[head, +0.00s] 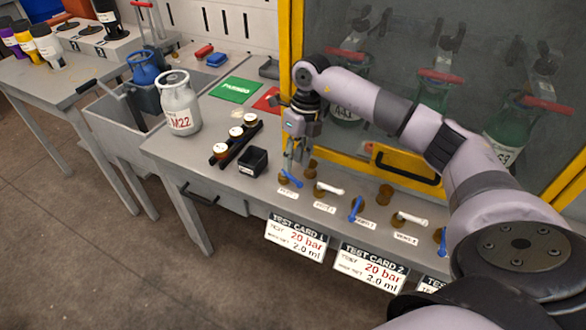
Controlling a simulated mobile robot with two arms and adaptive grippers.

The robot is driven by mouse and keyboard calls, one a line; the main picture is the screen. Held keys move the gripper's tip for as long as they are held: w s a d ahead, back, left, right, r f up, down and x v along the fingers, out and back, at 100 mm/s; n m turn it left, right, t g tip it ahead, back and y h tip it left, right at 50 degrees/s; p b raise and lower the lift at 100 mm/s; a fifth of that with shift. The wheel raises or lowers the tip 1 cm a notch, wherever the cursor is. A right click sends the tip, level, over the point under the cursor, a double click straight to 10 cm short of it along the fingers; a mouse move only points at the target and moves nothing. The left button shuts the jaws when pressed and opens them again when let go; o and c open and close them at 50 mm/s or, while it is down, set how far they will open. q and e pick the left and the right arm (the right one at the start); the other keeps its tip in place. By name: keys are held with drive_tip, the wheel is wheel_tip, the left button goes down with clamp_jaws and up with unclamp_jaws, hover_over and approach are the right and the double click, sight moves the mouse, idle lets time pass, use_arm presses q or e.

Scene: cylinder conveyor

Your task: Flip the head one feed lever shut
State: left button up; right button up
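A row of small brass valves with levers runs along the bench front edge, below the yellow-framed cabinet. The leftmost has a blue lever (291,179), lying slantwise. To its right are a white lever (330,190), a second blue lever (356,208), another white lever (411,219) and a blue lever (442,242) at the right. The small labels below them are too blurred to read surely. My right gripper (296,164) points down just above the leftmost blue lever. Contact and finger gap are unclear. My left gripper is not in view.
The yellow-framed cabinet (292,60) with green cylinders stands close behind the levers. A black box (253,161), a rack of small jars (236,140) and a white cylinder marked M22 (179,104) are to the left. Test cards (296,238) hang in front.

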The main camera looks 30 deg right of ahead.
sight(292, 176)
drive_tip(key=shift+a+f, duration=0.2)
drive_tip(key=shift+f, duration=0.7)
drive_tip(key=shift+a+f, duration=0.2)
drive_tip(key=shift+f, duration=0.7)
drive_tip(key=shift+c, duration=0.6)
clamp_jaws()
